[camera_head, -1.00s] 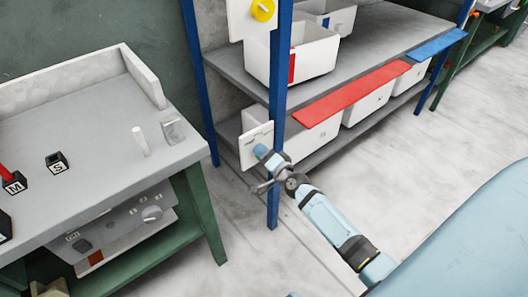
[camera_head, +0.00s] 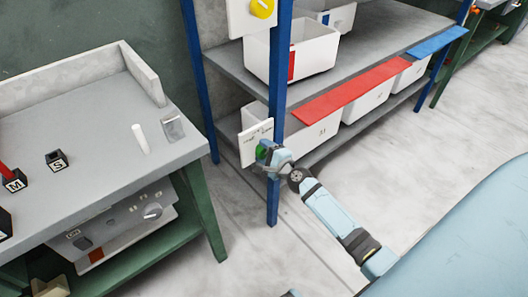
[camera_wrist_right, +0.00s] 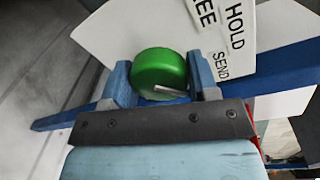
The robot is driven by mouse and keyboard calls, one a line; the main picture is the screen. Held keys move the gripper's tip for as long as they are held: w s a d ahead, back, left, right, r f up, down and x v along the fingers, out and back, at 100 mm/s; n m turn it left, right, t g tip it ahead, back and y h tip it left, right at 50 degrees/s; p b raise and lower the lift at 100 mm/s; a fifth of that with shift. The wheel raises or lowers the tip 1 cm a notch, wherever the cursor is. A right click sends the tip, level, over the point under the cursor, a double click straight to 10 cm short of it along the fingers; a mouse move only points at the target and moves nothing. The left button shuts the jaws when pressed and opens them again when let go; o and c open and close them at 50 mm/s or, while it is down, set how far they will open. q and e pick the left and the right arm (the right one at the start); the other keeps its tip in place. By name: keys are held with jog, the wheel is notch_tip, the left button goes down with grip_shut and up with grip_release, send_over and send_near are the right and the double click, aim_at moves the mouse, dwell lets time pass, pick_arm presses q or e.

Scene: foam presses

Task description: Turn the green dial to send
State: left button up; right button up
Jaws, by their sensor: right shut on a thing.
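The green dial (camera_head: 262,152) sits on a white plate (camera_head: 249,146) on the blue shelf post. My right gripper (camera_head: 267,153) is at the dial. In the right wrist view the green dial (camera_wrist_right: 160,68) is between the two blue fingers of my right gripper (camera_wrist_right: 161,84), which is shut on it. A pale mark (camera_wrist_right: 171,91) shows on the dial's near face. The plate carries the labels HOLD (camera_wrist_right: 234,27) and SEND (camera_wrist_right: 221,65), and a partly cut-off one ending in EE.
A yellow dial (camera_head: 262,8) is on another plate higher on the post (camera_head: 274,200). White bins (camera_head: 318,133) stand on the shelves behind. A grey workbench (camera_head: 95,110) with small lettered blocks is on the left. The floor to the right is clear.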

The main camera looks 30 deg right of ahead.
pick_arm(q)
jog(key=shift+w+r, duration=0.1)
jog(key=shift+r, duration=0.15)
pick_arm(e)
jog(key=shift+m, duration=0.4)
pick_arm(q)
jog(key=shift+f, duration=0.1)
jog(key=shift+f, duration=0.1)
pick_arm(e)
jog(key=o, duration=0.9)
pick_arm(q)
jog(key=shift+w+d+r+t+h+b, duration=0.2)
jog(key=shift+d+r+t+b, duration=0.1)
jog(key=shift+r, duration=0.25)
jog(key=shift+w+d+r+t+h+b, duration=0.1)
jog(key=shift+d+r+t+h+b, duration=0.15)
jog(key=shift+r, duration=0.3)
pick_arm(e)
jog(key=s, duration=0.4)
jog(key=s+d, duration=0.1)
jog(key=s, duration=0.4)
jog(key=s+r, duration=0.1)
jog(key=s, duration=0.3)
jog(key=shift+s+d+r, duration=0.1)
jog(key=shift+s+d, duration=0.05)
jog(key=shift+s, duration=0.25)
pick_arm(q)
jog(key=shift+s+a+f, duration=0.1)
jog(key=shift+f, duration=0.05)
